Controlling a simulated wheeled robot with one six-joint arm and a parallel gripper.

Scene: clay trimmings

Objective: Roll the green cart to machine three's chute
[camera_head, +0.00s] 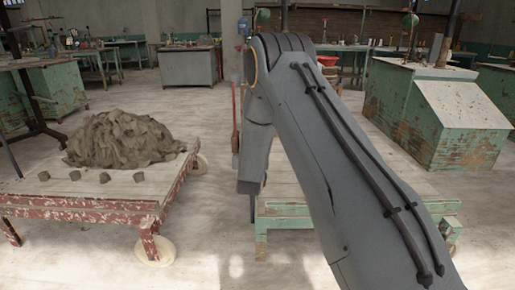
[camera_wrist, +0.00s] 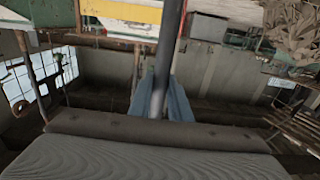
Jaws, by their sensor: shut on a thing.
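The green cart (camera_head: 285,222) stands low in the middle of the head view, with a pale, worn, flat top and a chipped green frame. My arm covers much of it. I cannot tell for certain whether the bar is part of the green cart. A chipped green machine with a pale sloped face (camera_head: 465,104) stands at the right. I see no number on it.
A red cart (camera_head: 98,206) with a clay heap (camera_head: 122,139) and several small lumps stands close on the left. A red-handled tool (camera_head: 236,105) stands between the carts. Benches (camera_head: 190,66) line the back. Concrete floor (camera_head: 200,105) is open behind the red cart.

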